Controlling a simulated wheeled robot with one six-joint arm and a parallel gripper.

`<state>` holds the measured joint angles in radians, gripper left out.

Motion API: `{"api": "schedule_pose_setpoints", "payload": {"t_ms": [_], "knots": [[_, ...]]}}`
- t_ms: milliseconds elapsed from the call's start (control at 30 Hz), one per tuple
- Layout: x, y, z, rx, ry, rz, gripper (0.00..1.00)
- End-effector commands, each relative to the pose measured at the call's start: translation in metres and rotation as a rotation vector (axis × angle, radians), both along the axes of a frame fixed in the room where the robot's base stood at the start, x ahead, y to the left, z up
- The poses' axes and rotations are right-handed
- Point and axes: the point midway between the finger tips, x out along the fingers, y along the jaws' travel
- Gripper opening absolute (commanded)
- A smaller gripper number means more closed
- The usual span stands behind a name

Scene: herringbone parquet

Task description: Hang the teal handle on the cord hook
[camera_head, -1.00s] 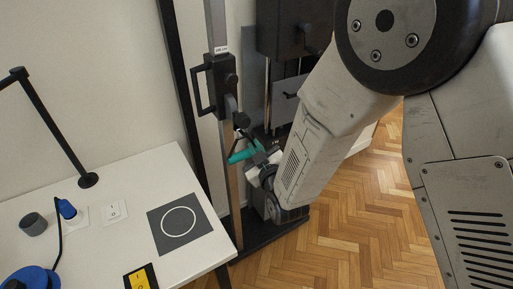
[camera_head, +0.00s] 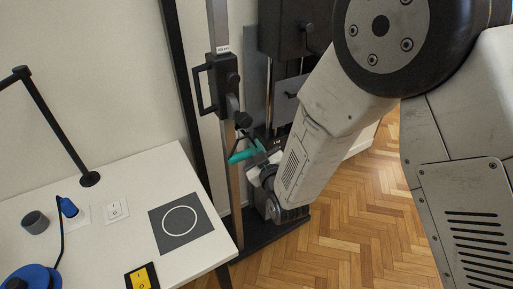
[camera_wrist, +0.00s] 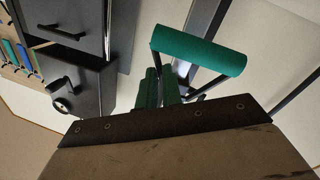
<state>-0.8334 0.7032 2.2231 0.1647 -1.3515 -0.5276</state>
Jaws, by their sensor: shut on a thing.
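The teal handle (camera_head: 246,153) is a short teal cylinder beside the upright post in the head view. In the wrist view the teal handle (camera_wrist: 198,50) lies across the upper middle, with thin dark straps running from its ends toward my gripper (camera_wrist: 160,88). In the head view my gripper (camera_head: 262,160) is at the handle's right end and shut on it. The exact grip is small and partly hidden by my arm. A dark rounded fitting (camera_head: 242,119) sits on the post just above the handle. I cannot tell whether it is the cord hook.
A black carriage with a side grip (camera_head: 215,82) is on the post. Dark cabinets (camera_head: 292,28) stand behind. A white table (camera_head: 125,175) at the left carries a grey square with a ring (camera_head: 180,222), a blue plug (camera_head: 68,207) and a yellow switch (camera_head: 142,279). Parquet floor is free at the right.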

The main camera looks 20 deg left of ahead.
Motion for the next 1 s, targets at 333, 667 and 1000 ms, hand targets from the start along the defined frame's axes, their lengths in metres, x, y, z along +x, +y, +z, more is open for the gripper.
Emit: {"api": "schedule_pose_setpoints", "payload": {"t_ms": [333,667,1000], "knots": [[0.0001,0.0001,-0.0001,0.0,0.0,0.0,0.0],[0.0,0.0001,-0.0031,0.0,0.0,0.0,0.27],[-0.0018,-0.0014,-0.0033,-0.001,0.001,0.0,0.33]]}}
